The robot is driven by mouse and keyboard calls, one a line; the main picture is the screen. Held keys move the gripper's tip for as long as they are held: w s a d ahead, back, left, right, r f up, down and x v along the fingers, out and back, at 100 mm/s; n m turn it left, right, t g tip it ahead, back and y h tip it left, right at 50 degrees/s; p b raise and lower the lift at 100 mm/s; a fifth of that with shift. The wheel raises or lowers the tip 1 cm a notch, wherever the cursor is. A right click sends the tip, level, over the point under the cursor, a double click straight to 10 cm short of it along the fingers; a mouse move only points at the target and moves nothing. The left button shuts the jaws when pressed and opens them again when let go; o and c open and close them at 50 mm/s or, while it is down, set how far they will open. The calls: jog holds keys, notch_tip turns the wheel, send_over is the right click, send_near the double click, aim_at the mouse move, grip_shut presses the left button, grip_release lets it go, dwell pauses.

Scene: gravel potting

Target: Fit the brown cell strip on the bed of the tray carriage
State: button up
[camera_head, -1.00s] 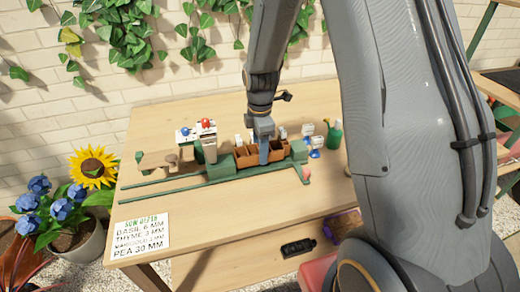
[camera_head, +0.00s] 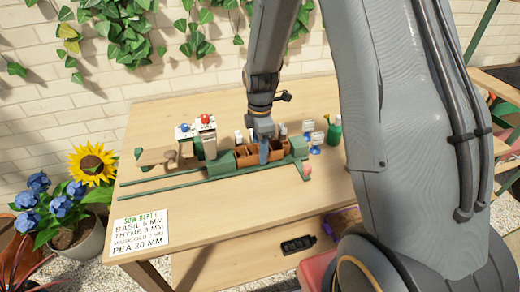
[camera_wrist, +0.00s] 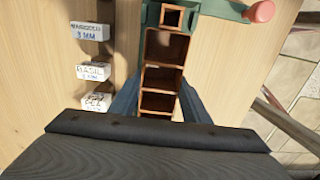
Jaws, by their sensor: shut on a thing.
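The brown cell strip (camera_head: 246,155) has a row of open square cells and lies along the tray carriage between its green end blocks. The carriage's left green block (camera_head: 220,163) and right green block (camera_head: 299,147) show in the head view. My gripper (camera_head: 264,152) is shut on the strip across its middle, from above. In the wrist view the strip (camera_wrist: 165,62) runs away from my gripper (camera_wrist: 160,103), with a blue-grey finger on each side. Its far end is at the green carriage end (camera_wrist: 222,8). The strip's underside is hidden, so I cannot tell whether it rests fully on the bed.
Green rails (camera_head: 150,187) run left along the wooden table (camera_head: 240,205). A device with a red knob (camera_head: 205,119) stands behind the left block. White seed labels (camera_wrist: 90,70) stand beside the strip. A pink knob (camera_wrist: 261,11) is at the carriage's end.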

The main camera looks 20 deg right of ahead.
jog(key=shift+f, duration=0.1)
dwell(0.3)
jog(key=o, duration=1.3)
jog(key=shift+o, duration=0.2)
jog(key=shift+r+p, duration=2.75)
jog(key=shift+r, duration=0.75)
